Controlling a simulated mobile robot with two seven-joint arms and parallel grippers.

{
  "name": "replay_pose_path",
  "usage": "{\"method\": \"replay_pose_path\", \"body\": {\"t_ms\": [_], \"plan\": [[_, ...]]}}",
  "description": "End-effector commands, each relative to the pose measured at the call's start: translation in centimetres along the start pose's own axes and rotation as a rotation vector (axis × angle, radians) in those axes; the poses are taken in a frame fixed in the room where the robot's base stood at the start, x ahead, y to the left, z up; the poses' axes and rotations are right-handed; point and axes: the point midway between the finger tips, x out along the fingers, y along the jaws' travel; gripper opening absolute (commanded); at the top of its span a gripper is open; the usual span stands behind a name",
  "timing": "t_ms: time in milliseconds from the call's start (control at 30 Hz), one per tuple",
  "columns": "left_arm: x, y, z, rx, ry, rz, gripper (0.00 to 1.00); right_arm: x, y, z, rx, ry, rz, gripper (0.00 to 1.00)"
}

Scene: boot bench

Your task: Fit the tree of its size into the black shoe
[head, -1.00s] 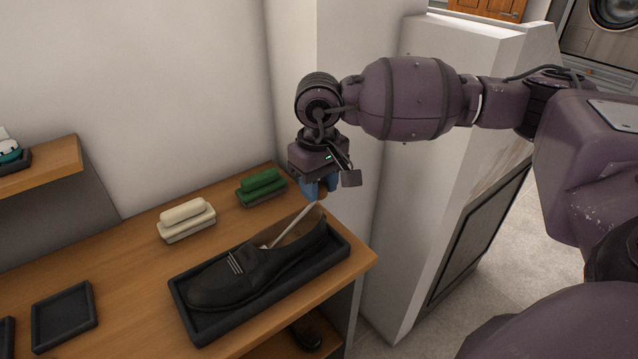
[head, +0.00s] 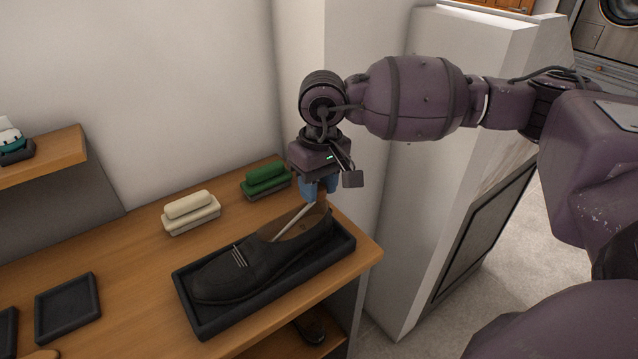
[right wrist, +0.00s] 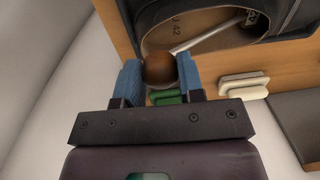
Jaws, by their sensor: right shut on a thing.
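The black shoe (head: 235,274) lies in a black tray (head: 205,328) on the wooden bench, its toe to the left and its opening to the right. My right gripper (head: 320,192) is above the heel end, shut on a round brown wooden knob. The knob (right wrist: 158,68) shows between the blue fingertips in the right wrist view. A pale metal rod (head: 293,222) slants down from the knob into the shoe's opening. A 42 marking shows on the insole (right wrist: 190,27). My left gripper is not in view.
A cream brush (head: 190,212) and a green brush (head: 266,178) stand behind the shoe. An empty black tray (head: 68,308) lies at left. Part of a wooden thing (head: 46,354) shows at the bottom edge. A white wall block is close on the right.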

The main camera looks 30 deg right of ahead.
Motion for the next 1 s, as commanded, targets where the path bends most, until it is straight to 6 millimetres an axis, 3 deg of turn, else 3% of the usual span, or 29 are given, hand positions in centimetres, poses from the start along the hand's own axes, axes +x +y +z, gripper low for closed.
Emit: {"method": "replay_pose_path", "body": {"t_ms": [1000], "plan": [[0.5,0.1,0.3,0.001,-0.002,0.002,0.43,0.4,-1.2,-0.1,-0.001,0.002,-0.018,0.18]]}}
